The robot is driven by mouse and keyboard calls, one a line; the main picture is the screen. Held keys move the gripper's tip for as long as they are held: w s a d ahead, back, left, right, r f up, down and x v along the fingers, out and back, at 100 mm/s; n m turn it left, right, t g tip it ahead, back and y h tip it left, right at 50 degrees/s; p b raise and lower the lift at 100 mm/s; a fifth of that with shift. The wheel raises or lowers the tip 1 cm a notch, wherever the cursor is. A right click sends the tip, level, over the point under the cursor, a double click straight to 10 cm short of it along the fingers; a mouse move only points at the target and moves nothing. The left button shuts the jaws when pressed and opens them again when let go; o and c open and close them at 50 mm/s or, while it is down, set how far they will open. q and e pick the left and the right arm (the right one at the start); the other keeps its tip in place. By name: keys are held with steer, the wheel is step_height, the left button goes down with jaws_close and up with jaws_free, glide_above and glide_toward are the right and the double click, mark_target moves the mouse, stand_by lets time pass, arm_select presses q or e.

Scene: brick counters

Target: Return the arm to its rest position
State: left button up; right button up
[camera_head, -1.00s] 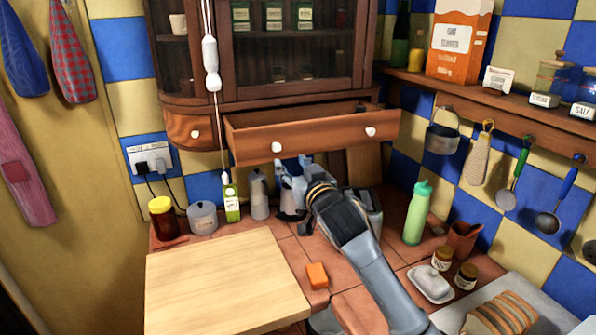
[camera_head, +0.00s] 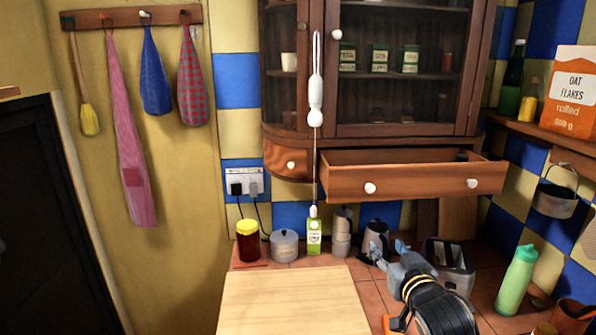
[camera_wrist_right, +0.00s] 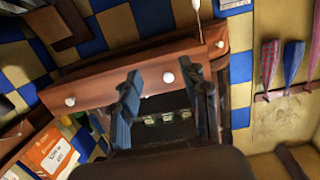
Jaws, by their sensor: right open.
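My right gripper (camera_head: 396,262) is above the tiled counter, below and in front of the drawer, in the head view. Its two fingers are spread with nothing between them in the right wrist view (camera_wrist_right: 166,92). The wooden drawer (camera_head: 415,182) is pulled out under the cabinet, with two white knobs. Its front (camera_wrist_right: 118,80) also crosses the right wrist view, beyond the fingers. The gripper looks apart from the drawer. My right arm comes in from the bottom right. My left gripper is in neither view.
Behind the gripper stand a toaster (camera_head: 448,265) and a kettle (camera_head: 376,240). A green bottle (camera_head: 517,281) stands to the right. A wooden board (camera_head: 290,301) lies left of the arm.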

steer(key=s+a+f+g, duration=0.2)
steer(key=s+f+g, duration=0.5)
steer(key=s+f, duration=1.15)
steer(key=s+f+n+g, duration=0.1)
steer(key=s+f+g, duration=0.3)
steer(key=s, duration=0.5)
steer(key=s+f+n+g, duration=0.1)
steer(key=s+f+g, duration=0.1)
steer(key=s+f, duration=0.6)
step_height(320, 180, down, 26)
steer(key=s+g+b, duration=0.1)
steer(key=s+b, duration=0.1)
steer(key=b, duration=0.1)
steer(key=s+d+f+g+b, duration=0.1)
steer(key=s+d+f+b, duration=0.2)
steer(key=s+f, duration=1.4)
step_height(320, 180, down, 3)
steer(key=shift+s+h, duration=0.25)
steer(key=shift+h, duration=0.05)
